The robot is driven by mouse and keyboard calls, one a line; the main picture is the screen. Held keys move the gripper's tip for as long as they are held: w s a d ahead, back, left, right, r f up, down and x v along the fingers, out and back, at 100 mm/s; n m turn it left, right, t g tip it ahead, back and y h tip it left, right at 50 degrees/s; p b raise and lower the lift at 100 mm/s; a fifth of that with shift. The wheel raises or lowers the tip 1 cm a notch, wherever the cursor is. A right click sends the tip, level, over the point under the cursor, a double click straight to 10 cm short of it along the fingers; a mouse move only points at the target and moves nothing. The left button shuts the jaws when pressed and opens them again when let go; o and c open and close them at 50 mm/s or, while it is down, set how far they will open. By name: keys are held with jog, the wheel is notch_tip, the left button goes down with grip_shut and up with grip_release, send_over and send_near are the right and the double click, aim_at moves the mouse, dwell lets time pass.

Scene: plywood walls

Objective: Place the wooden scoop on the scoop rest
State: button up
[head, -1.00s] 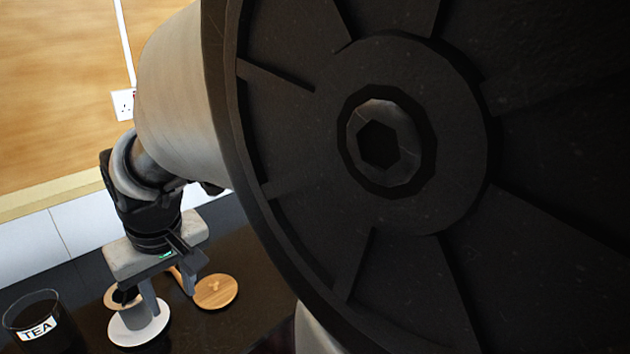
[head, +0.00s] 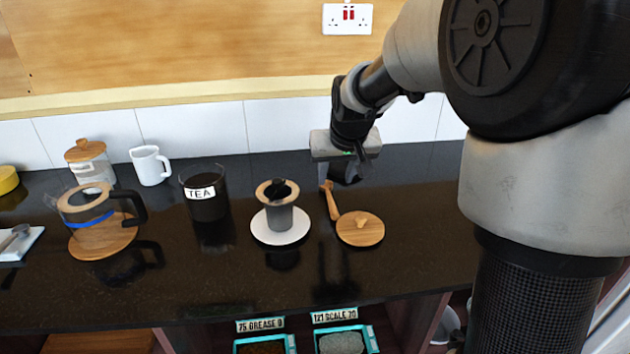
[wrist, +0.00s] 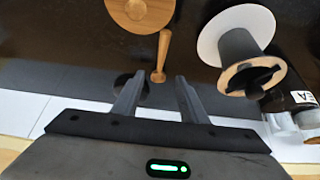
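The wooden scoop (head: 331,201) lies on the black counter, its slim handle end close beside a round wooden lid (head: 360,228). In the wrist view the scoop (wrist: 163,52) points toward my gripper (wrist: 160,82). My gripper is open and empty, its two fingers apart, with the scoop's rounded end just beyond and between the tips. The head view shows my gripper (head: 345,172) low over the counter behind the scoop. A dark round piece (wrist: 130,86) shows beside the left finger, partly hidden; I cannot tell whether it is the scoop rest.
A grey cup with a wooden collar (head: 278,212) stands on a white saucer (head: 264,237) left of the scoop. Further left are a TEA jar (head: 206,195), white mug (head: 151,165), glass carafe (head: 88,210) and lidded jar (head: 87,160). The front counter is mostly clear.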

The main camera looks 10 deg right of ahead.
aim_at(330, 197)
jog(key=x, duration=0.4)
jog(key=shift+w+f+b, duration=0.15)
jog(key=shift+f+b, duration=0.15)
jog(key=x, duration=0.1)
jog(key=b+x, duration=0.1)
jog(key=x, duration=0.3)
jog(key=shift+s+f, duration=0.2)
jog(key=shift+f, duration=0.05)
grip_shut()
